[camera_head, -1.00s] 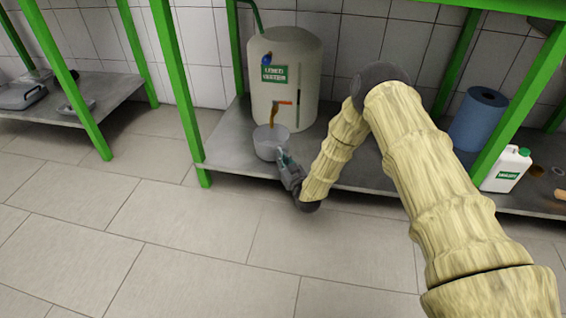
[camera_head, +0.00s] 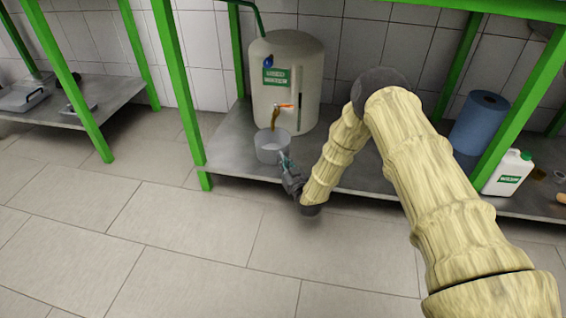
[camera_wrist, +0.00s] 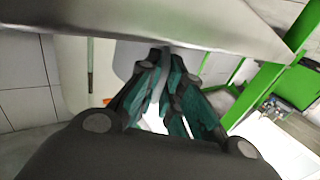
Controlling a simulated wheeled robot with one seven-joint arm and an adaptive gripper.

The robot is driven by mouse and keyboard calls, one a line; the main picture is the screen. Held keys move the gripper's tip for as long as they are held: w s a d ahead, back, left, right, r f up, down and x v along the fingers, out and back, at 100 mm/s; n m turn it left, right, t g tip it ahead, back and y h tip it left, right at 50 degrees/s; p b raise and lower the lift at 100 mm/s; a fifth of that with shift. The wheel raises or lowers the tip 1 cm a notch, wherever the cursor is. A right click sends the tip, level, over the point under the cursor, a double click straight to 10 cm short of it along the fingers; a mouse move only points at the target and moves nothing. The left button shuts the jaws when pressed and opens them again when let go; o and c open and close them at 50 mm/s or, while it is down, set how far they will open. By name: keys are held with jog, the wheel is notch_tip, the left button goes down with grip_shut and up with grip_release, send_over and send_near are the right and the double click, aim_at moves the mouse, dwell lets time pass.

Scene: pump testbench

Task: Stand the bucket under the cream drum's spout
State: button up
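The grey bucket (camera_head: 271,150) is upright at the front of the lower shelf, in front of the cream drum (camera_head: 300,62). The drum's spout (camera_head: 275,121), with an orange handle, ends above the bucket's opening in the head view. My gripper (camera_head: 285,162) is at the bucket's front right side. In the wrist view, the teal fingers (camera_wrist: 163,82) close in on a thin grey piece that looks like the bucket's wall. The bucket's base is close to the shelf top; I cannot tell whether it touches.
The lower shelf (camera_head: 225,150) has bare room left of the bucket. A green post (camera_head: 180,90) stands at its left corner. A blue roll (camera_head: 479,122) and a white canister (camera_head: 507,172) stand at the right. The tiled floor in front is clear.

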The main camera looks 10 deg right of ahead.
jog(key=o, duration=0.5)
jog(key=shift+s, duration=0.1)
jog(key=v, duration=1.2)
jog(key=s+d+f+m+g+h+p, duration=0.1)
jog(key=s+d+f+g+p, duration=0.15)
jog(key=s, duration=0.55)
jog(key=s+d+f+g+h+p, duration=0.1)
jog(key=s+f+g+p, duration=0.2)
jog(key=s, duration=0.5)
jog(key=s+d+f+m+g+h+p, duration=0.15)
jog(key=s+g, duration=0.25)
jog(key=s, duration=0.4)
jog(key=s+d+r+g+h+p, duration=0.1)
jog(key=s+d+r+g, duration=0.15)
jog(key=s, duration=0.55)
jog(key=s+d+r+m+g+p, duration=0.1)
jog(key=s+g, duration=0.2)
jog(key=s, duration=0.5)
jog(key=s+d+r+g+h+p, duration=0.1)
jog(key=s+g+p, duration=0.1)
jog(key=s, duration=0.6)
jog(key=r+p, duration=1.8)
jog(key=r, duration=0.1)
jog(key=r+p, duration=1.9)
jog(key=shift+s+d, duration=0.15)
jog(key=shift+d, duration=0.05)
